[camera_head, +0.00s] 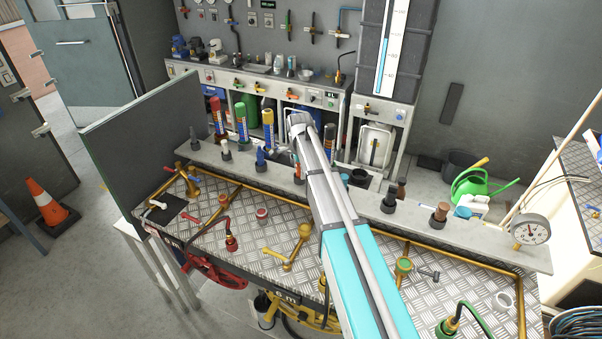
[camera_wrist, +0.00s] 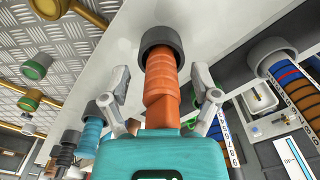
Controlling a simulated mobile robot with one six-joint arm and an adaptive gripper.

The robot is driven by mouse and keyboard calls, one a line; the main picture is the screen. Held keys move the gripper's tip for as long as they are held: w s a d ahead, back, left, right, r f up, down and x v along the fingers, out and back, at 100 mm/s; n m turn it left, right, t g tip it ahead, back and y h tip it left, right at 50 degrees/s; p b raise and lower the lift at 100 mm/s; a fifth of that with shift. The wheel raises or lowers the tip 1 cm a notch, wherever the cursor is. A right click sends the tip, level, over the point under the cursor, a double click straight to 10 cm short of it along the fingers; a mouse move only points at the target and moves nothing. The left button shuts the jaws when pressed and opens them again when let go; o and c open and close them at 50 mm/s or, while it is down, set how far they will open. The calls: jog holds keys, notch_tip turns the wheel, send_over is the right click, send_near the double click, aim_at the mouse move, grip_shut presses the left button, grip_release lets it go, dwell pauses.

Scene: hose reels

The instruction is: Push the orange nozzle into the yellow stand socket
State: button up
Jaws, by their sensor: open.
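The orange nozzle (camera_wrist: 160,85) is ribbed and stands between the two fingers of my gripper (camera_wrist: 163,90) in the wrist view. The fingers are open, one on each side, with gaps to the nozzle. A dark grey collar (camera_wrist: 162,43) surrounds its far end, at the pale shelf. In the head view a piece of orange (camera_head: 297,164) shows just left of my arm, which hides much of that area. A yellow banded upright piece (camera_head: 268,123) stands farther back; I cannot tell whether it is the yellow stand socket.
More coloured nozzles stand along the grey shelf (camera_head: 455,242), including a blue one (camera_head: 260,158) and a brown one (camera_head: 441,211). A pressure gauge (camera_head: 530,229) is at its right end. Brass pipes and fittings (camera_head: 290,262) occupy the metal plate in front.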

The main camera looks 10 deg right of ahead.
dwell(0.4)
grip_shut()
jog(key=shift+r, duration=0.15)
notch_tip(320, 180, up, 3)
jog(key=p, duration=0.2)
jog(key=shift+f+p, duration=0.2)
jog(key=shift+p, duration=0.2)
jog(key=s+d+r+p, duration=0.2)
jog(key=s+r+p, duration=0.8)
jog(key=s, duration=0.4)
jog(key=shift+w, duration=0.1)
dwell(0.4)
